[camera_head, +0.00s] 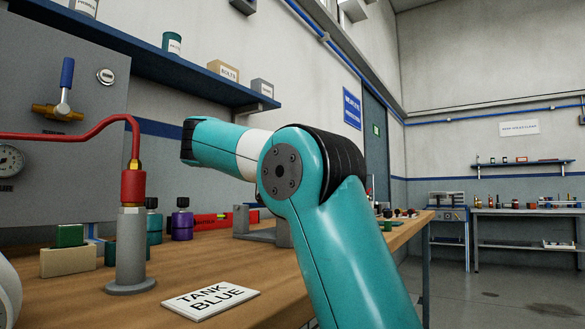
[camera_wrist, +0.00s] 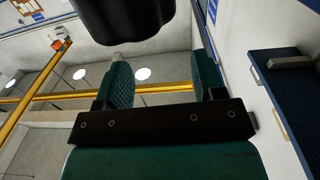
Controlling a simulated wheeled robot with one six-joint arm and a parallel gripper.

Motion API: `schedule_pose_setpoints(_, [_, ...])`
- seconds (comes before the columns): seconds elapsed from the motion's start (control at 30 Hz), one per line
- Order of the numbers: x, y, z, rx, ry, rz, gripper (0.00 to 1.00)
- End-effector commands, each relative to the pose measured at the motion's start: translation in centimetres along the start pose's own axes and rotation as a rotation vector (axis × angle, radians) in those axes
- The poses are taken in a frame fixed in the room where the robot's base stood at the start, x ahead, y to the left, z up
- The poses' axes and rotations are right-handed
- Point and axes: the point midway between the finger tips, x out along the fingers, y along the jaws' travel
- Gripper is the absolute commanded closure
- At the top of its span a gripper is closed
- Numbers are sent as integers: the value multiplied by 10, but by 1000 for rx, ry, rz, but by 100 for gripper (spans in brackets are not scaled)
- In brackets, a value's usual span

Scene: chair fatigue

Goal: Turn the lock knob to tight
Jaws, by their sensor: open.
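I cannot pick out a lock knob for certain in either view. My gripper (camera_wrist: 162,78) shows in the wrist view as two green ribbed fingers set apart on a dark bar. It is open, and I see nothing held between the fingers. A dark rounded cylinder (camera_wrist: 122,18) covers the top of that view; I cannot tell what it is. In the head view my teal arm rises over the bench, and its fingers do not show. A brass valve with a blue lever (camera_head: 66,75) is on the grey panel at the left, apart from my arm.
A red hose fitting (camera_head: 132,186) stands on a grey post on the wooden bench (camera_head: 190,262). A shelf (camera_head: 140,50) runs above. Open floor lies at right.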

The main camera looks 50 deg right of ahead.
Motion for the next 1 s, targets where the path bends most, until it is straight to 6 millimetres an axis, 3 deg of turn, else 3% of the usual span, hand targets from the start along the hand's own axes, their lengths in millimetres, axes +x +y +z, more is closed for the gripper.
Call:
schedule_pose_setpoints(0.03, [0, 0, -24, 2, 0, 0, 37])
schedule_pose_setpoints(0.1, [0, 0, -40, 1, 0, 0, 37])
schedule_pose_setpoints(0.5, [1, 0, -114, -3, 0, 0, 37])
schedule_pose_setpoints(0.7, [1, 0, -130, -3, 0, 0, 37])
schedule_pose_setpoints(1.0, [1, 0, -131, -2, 0, 0, 37])
